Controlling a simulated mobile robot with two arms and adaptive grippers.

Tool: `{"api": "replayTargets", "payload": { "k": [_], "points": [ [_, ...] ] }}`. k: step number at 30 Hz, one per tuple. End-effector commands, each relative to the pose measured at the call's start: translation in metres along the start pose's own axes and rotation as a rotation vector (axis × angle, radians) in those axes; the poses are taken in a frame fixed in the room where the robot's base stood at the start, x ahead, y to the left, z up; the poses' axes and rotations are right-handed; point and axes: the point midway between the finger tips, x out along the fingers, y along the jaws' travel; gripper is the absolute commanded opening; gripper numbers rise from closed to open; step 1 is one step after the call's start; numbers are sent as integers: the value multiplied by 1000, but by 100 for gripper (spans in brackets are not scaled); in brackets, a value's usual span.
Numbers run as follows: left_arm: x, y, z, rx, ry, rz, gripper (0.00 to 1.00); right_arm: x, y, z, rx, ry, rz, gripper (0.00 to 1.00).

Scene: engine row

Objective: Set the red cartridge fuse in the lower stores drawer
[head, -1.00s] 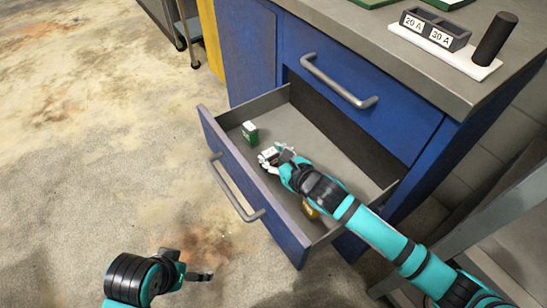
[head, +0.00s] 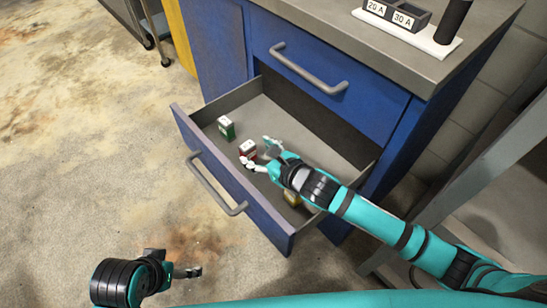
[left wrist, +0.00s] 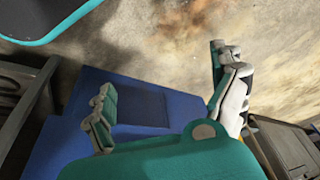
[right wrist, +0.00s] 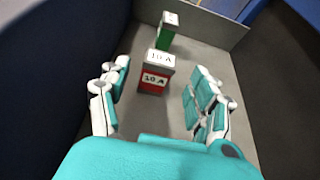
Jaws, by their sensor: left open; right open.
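The red cartridge fuse (head: 248,149), red with white faces marked "10 A", stands upright on the floor of the open lower drawer (head: 240,198). In the right wrist view the red fuse (right wrist: 154,75) is ahead of and between my open right fingers, apart from them. My right gripper (head: 259,154) is inside the drawer, open and empty. My left gripper (head: 195,272) is out over the floor at the lower left, open; its fingers (left wrist: 165,100) are spread wide with nothing between them.
A green fuse (head: 226,127) stands farther left in the drawer. A yellowish item (head: 291,198) is partly hidden under my right arm. The upper drawer (head: 335,75) is shut. A fuse holder marked "20 A" and "30 A" (head: 395,20) sits on the counter.

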Motion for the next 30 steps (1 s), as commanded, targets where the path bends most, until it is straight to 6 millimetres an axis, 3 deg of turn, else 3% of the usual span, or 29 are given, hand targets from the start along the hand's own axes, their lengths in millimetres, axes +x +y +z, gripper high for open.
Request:
{"api": "replayTargets", "payload": {
  "k": [3, 12, 30],
  "points": [
    [31, 1, 1, 1, -24, 4, 95, -30, 0, 2, -3, 3, 1, 63],
    [70, 3, 6, 4, -39, 7, 95, -77, 0, 0, 0, 1, 0, 63],
    [76, 3, 8, 4, -40, 7, 95, -83, 0, 0, 0, 0, 0, 63]
  ]
}}
